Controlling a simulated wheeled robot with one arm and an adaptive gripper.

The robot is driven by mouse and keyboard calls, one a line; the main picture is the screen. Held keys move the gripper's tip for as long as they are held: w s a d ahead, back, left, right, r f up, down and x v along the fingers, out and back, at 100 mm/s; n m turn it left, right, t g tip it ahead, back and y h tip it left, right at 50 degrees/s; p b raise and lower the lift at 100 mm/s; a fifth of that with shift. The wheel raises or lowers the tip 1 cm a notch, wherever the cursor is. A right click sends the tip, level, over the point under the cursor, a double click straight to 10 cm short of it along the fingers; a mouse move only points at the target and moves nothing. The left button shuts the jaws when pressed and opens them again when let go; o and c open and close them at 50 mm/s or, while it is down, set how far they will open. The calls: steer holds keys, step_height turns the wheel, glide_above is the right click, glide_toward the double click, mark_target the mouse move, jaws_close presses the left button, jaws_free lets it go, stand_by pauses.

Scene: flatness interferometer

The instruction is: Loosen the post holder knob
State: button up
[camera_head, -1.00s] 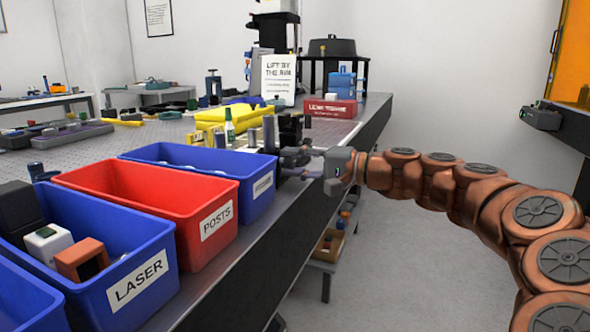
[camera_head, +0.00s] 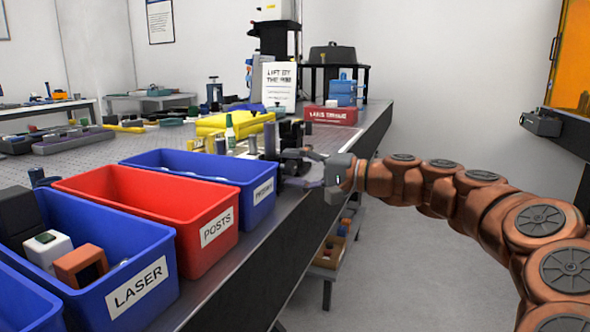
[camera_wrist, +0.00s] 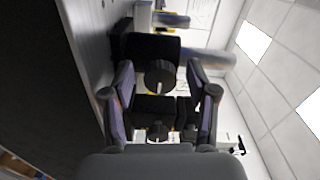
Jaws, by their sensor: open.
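Black post holders (camera_head: 291,132) stand near the right edge of the optical table, with grey posts beside them. In the wrist view, a dark round knob (camera_wrist: 160,76) faces me on a black holder block (camera_wrist: 142,46). A second round knob (camera_wrist: 157,130) shows lower, nearer my palm. My gripper (camera_wrist: 160,68) is open, with one finger on each side of the upper knob and a visible gap to it. In the head view my gripper (camera_head: 306,168) reaches in from the right at the table edge, beside the holders. Contact with the knob cannot be made out there.
A blue bin (camera_head: 130,157), a red POSTS bin (camera_head: 150,208) and a blue LASER bin (camera_head: 148,268) line the near table edge, left of my gripper. The floor right of the table is clear.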

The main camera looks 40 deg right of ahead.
steer(key=v, duration=1.2)
steer(key=shift+f, duration=0.1)
stand_by(0.4)
